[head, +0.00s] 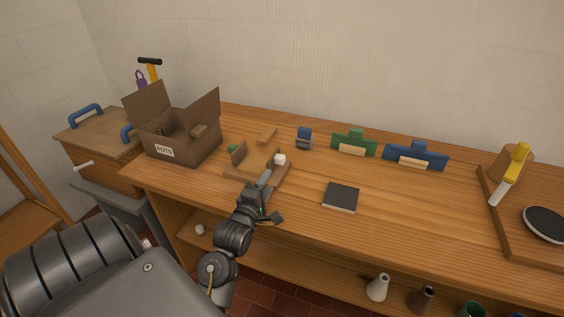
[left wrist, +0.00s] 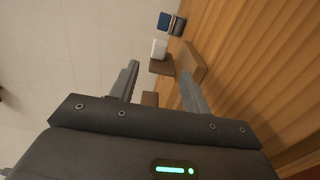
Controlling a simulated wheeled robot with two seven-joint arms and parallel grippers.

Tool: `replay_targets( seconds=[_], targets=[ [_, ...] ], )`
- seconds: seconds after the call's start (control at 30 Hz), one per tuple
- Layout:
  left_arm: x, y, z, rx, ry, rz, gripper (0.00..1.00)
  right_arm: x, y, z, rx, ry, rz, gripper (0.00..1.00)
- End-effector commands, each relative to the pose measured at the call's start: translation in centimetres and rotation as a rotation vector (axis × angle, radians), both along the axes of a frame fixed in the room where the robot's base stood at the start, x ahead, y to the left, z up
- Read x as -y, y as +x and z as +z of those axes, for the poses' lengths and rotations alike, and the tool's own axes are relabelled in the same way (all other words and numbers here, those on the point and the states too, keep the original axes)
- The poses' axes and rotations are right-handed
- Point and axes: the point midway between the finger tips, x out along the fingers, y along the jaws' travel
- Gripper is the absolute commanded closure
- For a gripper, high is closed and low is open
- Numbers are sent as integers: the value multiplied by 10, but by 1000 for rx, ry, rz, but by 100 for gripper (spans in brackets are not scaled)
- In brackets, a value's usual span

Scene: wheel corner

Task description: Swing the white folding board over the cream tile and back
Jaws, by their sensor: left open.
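I cannot pick out a white folding board or a cream tile for certain. A small white block (head: 280,159) sits on a low wooden piece with upright brown panels (head: 238,154) near the bench's front edge; the block also shows in the left wrist view (left wrist: 159,48). My left gripper (head: 267,178) is open at the front of this wooden piece, partly covering it. In the left wrist view its fingers (left wrist: 157,78) stand apart with nothing held between them, and the white block lies beyond the tips. My right gripper is not in view.
A brown box (head: 183,146) labelled POTS stands left. A dark square (head: 341,197) lies right of my gripper. A blue block (head: 304,138), a green holder (head: 353,142) and a blue holder (head: 415,155) with pale strips stand behind. A wooden tray (head: 497,205) is at right.

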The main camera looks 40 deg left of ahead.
Motion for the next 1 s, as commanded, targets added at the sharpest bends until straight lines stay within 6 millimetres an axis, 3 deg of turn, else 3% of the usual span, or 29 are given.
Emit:
replay_targets(
  seconds=[0.2, 0.53, 0.7, 1.0],
  targets=[
    [-14, 31, 2, 1, 2, 5, 53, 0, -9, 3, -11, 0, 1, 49],
    [-31, 83, 1, 0, 0, 3, 53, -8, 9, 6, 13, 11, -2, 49],
    [-34, 95, 1, -1, 2, 2, 53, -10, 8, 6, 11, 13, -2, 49],
    [-35, 97, 0, -1, 2, 1, 53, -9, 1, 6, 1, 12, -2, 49]
  ],
)
